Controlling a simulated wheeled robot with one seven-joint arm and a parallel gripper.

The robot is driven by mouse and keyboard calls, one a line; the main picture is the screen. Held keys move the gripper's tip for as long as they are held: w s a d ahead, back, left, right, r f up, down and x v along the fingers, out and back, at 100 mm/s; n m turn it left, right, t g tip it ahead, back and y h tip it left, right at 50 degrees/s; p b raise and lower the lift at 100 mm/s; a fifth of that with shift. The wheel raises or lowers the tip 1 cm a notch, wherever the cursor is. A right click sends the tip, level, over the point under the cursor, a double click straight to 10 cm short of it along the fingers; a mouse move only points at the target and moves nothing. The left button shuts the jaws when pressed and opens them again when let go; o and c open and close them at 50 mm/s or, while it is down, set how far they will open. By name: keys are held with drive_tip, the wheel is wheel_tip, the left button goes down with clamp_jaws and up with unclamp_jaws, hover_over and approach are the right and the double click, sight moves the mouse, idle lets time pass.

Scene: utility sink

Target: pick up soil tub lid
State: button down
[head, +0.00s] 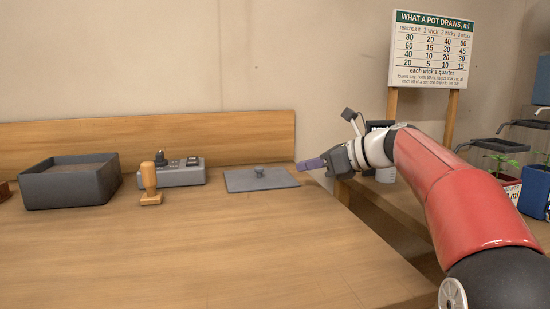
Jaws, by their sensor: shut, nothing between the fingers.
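The soil tub lid (280,183) is a flat grey square plate with a small round knob (260,172) on top. It lies flat on the wooden bench near the back edge, right of the bench's middle. The fingers are shut and hold nothing. The soil tub (70,193) is a dark grey open box of brown soil at the left of the bench.
A wooden tamper (150,185) stands in front of a grey block with small fittings (184,176), left of the lid. The wooden backboard (200,135) rises behind. A sign (432,50) and potted plants (507,187) are at the right. The bench front is clear.

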drive_tip(key=p, duration=0.1)
hover_over(265, 180)
drive_tip(key=shift+f+b, duration=0.3)
drive_tip(key=shift+f, duration=0.45)
